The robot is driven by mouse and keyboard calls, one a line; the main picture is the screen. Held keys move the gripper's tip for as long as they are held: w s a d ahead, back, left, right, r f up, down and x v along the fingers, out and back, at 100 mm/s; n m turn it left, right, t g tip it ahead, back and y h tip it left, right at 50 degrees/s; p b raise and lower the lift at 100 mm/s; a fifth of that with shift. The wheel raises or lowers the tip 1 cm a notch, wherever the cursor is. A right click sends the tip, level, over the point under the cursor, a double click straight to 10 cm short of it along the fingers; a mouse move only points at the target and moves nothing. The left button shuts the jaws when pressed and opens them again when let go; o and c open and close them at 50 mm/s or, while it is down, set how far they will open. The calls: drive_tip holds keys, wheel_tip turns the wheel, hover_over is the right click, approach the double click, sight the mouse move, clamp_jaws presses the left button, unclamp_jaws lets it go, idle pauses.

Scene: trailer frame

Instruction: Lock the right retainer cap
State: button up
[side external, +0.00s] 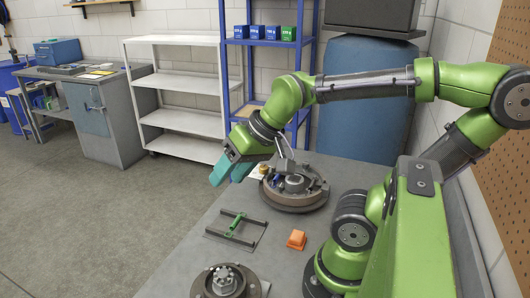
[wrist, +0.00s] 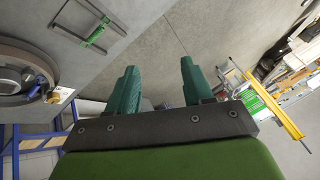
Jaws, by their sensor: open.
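A small trailer frame (side external: 236,229) with dark rails and a green crosspiece lies on the grey table, left of centre; it also shows at the upper left of the wrist view (wrist: 94,34). I cannot make out the right retainer cap at this size. My gripper (side external: 231,172), with teal fingers, is raised in the air beyond the frame, toward the table's far left edge. In the wrist view my gripper (wrist: 157,67) has its fingers spread apart, with only floor visible between them. It is open and empty, apart from the frame.
An orange block (side external: 296,239) sits right of the frame. A round brake assembly (side external: 293,204) stands behind it, and a round hub (side external: 226,282) stands at the front edge. White shelves (side external: 180,88) and a blue rack (side external: 232,80) stand beyond the table. Bare tabletop surrounds the frame.

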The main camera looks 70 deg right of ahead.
drive_tip(key=w+d+g+h, duration=0.1)
drive_tip(key=w+d+g, duration=0.15)
drive_tip(key=d, duration=0.65)
drive_tip(key=n+g, duration=0.3)
drive_tip(key=g, duration=0.1)
hover_over(280, 184)
drive_tip(key=shift+h, duration=0.4)
wheel_tip(280, 184, down, 17)
drive_tip(key=shift+s, duration=0.15)
clamp_jaws()
